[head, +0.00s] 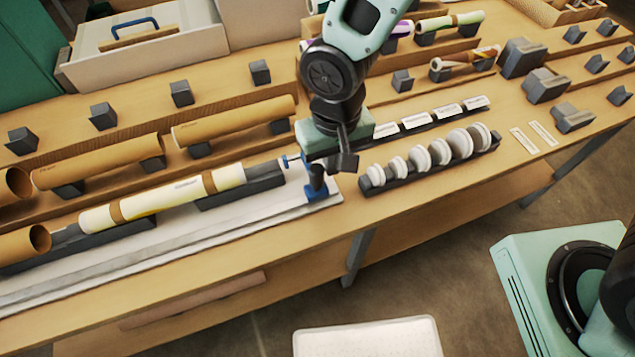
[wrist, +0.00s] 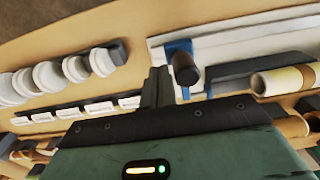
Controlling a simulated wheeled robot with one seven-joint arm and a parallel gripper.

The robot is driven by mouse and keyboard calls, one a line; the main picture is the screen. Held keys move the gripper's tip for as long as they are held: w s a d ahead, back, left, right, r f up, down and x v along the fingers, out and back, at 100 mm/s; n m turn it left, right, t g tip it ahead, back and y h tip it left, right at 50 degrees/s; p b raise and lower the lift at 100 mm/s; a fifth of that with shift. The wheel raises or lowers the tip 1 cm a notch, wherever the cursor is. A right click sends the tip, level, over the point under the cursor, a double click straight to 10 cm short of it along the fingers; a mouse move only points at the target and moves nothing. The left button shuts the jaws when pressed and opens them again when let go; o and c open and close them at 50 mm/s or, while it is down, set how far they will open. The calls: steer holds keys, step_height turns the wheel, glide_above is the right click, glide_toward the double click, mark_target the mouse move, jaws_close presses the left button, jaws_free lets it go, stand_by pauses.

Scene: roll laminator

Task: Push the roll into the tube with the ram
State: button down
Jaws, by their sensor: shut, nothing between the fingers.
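The roll (head: 165,198), cream with brown bands, lies along a dark cradle on the white-grey rail. Its right end shows in the wrist view (wrist: 275,82). The brown cardboard tube (head: 25,243) lies at the far left, in line with the roll, its open end facing it and a gap between them. The ram (head: 317,187), blue with an upright black knob, stands at the rail's right end, apart from the roll. In the wrist view the ram (wrist: 184,68) is just right of my fingers. My gripper (head: 345,163) is shut and empty beside the knob; contact is unclear.
White discs (head: 438,153) stand in a dark rack right of my gripper, with white label cards (head: 430,117) behind. More brown tubes (head: 235,120) lie on blocks behind the rail. Grey blocks (head: 545,86) stand at the right. The table's front edge is close.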

stand_by(0.4)
steer(key=s+a, duration=0.1)
steer(key=a, duration=0.3)
steer(key=s+a+b, duration=0.1)
steer(key=a, duration=0.4)
steer(key=s+a, duration=0.2)
steer(key=a, duration=0.3)
steer(key=shift+a+b, duration=0.2)
steer(key=shift+b, duration=0.1)
steer(key=shift+s+a, duration=0.2)
steer(key=shift+a, duration=0.35)
steer(key=s+a, duration=0.1)
steer(key=a, duration=0.4)
steer(key=s+a, duration=0.2)
steer(key=a, duration=0.3)
steer(key=s+a+p, duration=0.1)
steer(key=a, duration=0.4)
steer(key=shift+s+a, duration=0.15)
steer(key=shift+s, duration=0.1)
